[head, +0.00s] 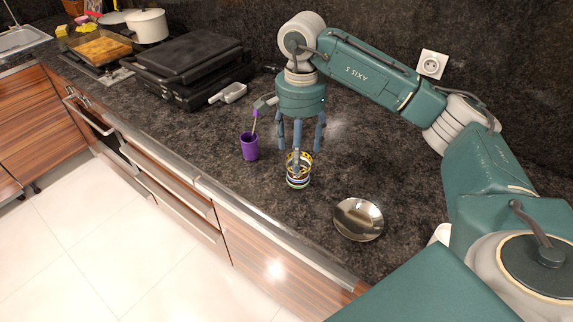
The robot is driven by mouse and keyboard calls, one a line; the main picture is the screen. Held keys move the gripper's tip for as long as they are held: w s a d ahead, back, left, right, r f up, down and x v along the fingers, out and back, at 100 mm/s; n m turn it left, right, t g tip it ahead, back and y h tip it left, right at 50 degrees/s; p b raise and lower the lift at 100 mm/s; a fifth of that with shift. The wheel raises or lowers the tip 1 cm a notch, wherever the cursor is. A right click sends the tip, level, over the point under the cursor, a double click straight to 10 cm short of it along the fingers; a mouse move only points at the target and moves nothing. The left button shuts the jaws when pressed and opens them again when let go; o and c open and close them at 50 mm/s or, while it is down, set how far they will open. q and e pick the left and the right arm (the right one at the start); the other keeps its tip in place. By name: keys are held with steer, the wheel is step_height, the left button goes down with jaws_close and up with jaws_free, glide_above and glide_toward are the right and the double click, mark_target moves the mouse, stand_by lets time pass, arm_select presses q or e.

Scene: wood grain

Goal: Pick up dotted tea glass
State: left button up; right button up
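The dotted tea glass (299,182), a small glass with coloured bands and dots, stands upright on the dark countertop in the head view. My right gripper (299,148) points down from above, directly over the glass. Its fingers are spread and open, with two to either side and one in front of the glass's upper part. That front finger overlaps the glass in the picture; I cannot tell whether it touches. My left gripper is not in view.
A purple cup (250,147) holding a utensil stands just left of the glass. A shiny metal bowl (358,220) lies to the right, near the counter edge. A black contact grill (190,68), a white pot (148,26) and a food tray (100,48) are further left. A socket (432,64) is on the wall.

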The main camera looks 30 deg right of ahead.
mark_target(298, 177)
steer(key=f, duration=0.1)
steer(key=f+p, duration=0.1)
steer(key=f, duration=0.2)
steer(key=shift+s+f, duration=0.25)
steer(key=shift+f, duration=0.15)
steer(key=shift+f+p, duration=0.25)
steer(key=shift+p, duration=0.05)
steer(key=f, duration=0.1)
steer(key=f+p, duration=0.1)
steer(key=f, duration=0.1)
steer(key=f+p, duration=0.1)
steer(key=shift+w+d+f, duration=0.15)
steer(key=shift+w+f, duration=0.1)
steer(key=shift+f, duration=0.4)
steer(key=shift+c, duration=0.5)
steer(key=c, duration=0.9)
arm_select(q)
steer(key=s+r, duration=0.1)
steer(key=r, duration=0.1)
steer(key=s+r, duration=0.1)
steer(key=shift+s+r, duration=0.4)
arm_select(e)
steer(key=c, duration=0.5)
steer(key=shift+o, duration=0.2)
